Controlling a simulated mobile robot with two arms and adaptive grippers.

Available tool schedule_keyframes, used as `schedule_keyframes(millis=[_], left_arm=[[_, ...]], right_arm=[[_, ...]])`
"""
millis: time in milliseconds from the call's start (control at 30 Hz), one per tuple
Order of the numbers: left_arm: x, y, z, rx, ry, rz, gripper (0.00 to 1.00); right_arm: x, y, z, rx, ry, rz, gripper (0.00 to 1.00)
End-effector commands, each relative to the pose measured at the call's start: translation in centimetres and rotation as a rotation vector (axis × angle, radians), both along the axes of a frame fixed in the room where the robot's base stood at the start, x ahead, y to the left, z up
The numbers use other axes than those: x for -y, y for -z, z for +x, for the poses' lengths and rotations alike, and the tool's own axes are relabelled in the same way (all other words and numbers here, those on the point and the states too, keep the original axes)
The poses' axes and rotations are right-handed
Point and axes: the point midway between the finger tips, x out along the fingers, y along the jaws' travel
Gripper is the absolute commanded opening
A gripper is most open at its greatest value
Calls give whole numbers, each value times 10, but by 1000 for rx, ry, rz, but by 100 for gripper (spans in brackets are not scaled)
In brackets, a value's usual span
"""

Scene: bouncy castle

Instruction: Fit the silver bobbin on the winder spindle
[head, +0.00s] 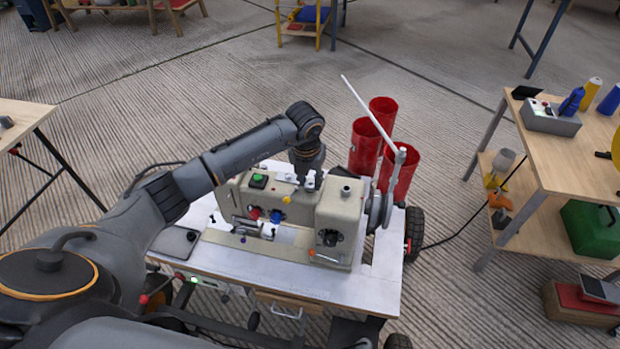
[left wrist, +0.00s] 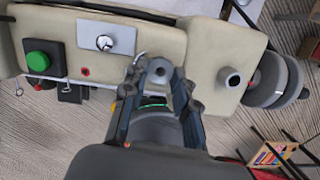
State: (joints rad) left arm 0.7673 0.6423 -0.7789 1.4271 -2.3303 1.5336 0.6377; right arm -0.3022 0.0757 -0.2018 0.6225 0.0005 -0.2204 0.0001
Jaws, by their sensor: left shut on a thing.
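My left gripper (head: 308,181) is above the top of the cream sewing machine (head: 338,212), pointing down. In the left wrist view its two fingers (left wrist: 160,82) are closed on the round silver bobbin (left wrist: 159,68), which has a dark centre. The bobbin is over the machine's top; I cannot tell whether it touches it. The winder spindle is not clearly visible; it may be hidden under the bobbin and fingers. A short round grey post (left wrist: 229,77) stands on the machine top to the right of the fingers. My right gripper is not in view.
The machine stands on a white wheeled table (head: 372,290). A green button (head: 258,181) is left of the gripper. The handwheel (head: 380,207) and a long pale rod (head: 368,112) are at the right. Red cylinders (head: 364,147) stand behind.

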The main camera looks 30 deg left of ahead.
Motion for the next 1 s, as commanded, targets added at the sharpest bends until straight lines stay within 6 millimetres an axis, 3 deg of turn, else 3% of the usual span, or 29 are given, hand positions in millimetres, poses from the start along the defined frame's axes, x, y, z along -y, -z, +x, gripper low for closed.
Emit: schedule_keyframes(millis=[433, 467, 600, 1000], left_arm=[[0, 4, 0, 0, 0, 0, 11], [0, 3, 0, 0, 0, 0, 30], [0, 3, 0, 0, 0, 0, 55], [0, -4, 0, 3, 1, 0, 55]], right_arm=[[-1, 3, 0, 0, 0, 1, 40], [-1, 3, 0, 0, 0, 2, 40], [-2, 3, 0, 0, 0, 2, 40], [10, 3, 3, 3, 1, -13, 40]])
